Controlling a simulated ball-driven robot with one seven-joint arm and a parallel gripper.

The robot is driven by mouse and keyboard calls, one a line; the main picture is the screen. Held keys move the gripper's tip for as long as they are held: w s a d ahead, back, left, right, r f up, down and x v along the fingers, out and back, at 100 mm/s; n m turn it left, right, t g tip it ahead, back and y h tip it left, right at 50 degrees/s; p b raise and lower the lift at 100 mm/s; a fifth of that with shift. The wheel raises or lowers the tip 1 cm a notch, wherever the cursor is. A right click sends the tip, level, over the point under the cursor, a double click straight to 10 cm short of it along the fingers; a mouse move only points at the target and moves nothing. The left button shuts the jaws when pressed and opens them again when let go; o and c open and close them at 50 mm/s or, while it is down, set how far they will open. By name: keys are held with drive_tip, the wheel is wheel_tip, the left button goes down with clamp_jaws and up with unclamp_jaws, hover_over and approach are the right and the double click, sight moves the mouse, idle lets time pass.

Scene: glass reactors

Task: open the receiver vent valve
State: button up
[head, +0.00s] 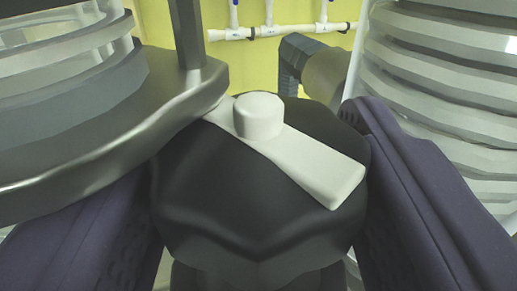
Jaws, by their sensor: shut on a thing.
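The valve has a white lever handle (315,168) with a round hub, on top of a dark, rounded valve body (240,210) in the middle of the head view. The lever lies slanted, from upper left to lower right. My gripper (258,138) has its two dark purple fingers on either side of the valve, left and right, and is shut on it. The left finger is partly hidden behind a grey metal flange. The exact contact spots are hard to see. I cannot tell from any label that this is the receiver vent valve.
The grey metal flange (100,165) with an upright rod crowds the left, close to the valve. A ringed glass coil (450,110) stands close at the right. Behind are a grey elbow pipe (290,62), a white pipe (285,30) with blue fittings and a yellow wall.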

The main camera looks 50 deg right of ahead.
drive_tip(key=n+t+y+b, duration=0.1)
drive_tip(key=b, duration=0.1)
drive_tip(key=f+n+t+y+b, duration=0.1)
drive_tip(key=b, duration=0.2)
drive_tip(key=y+b, duration=0.1)
drive_tip(key=n+t+y+b, duration=0.1)
drive_tip(key=shift+s+r+n+t+b, duration=0.1)
drive_tip(key=shift+r+n+t+b, duration=0.05)
drive_tip(key=shift+n+t+b, duration=0.2)
drive_tip(key=shift+r+n+t+y, duration=0.1)
drive_tip(key=shift+n+t+y, duration=0.2)
drive_tip(key=shift+y, duration=0.4)
drive_tip(key=n+y, duration=0.1)
drive_tip(key=n+t+y, duration=0.1)
drive_tip(key=shift+r+y+p, duration=0.3)
drive_tip(key=shift+n+t+y+p, duration=0.25)
drive_tip(key=shift+n+y+p, duration=0.25)
drive_tip(key=shift+y, duration=0.3)
drive_tip(key=shift+y, duration=0.3)
drive_tip(key=o, duration=0.7)
drive_tip(key=shift+c, duration=0.2)
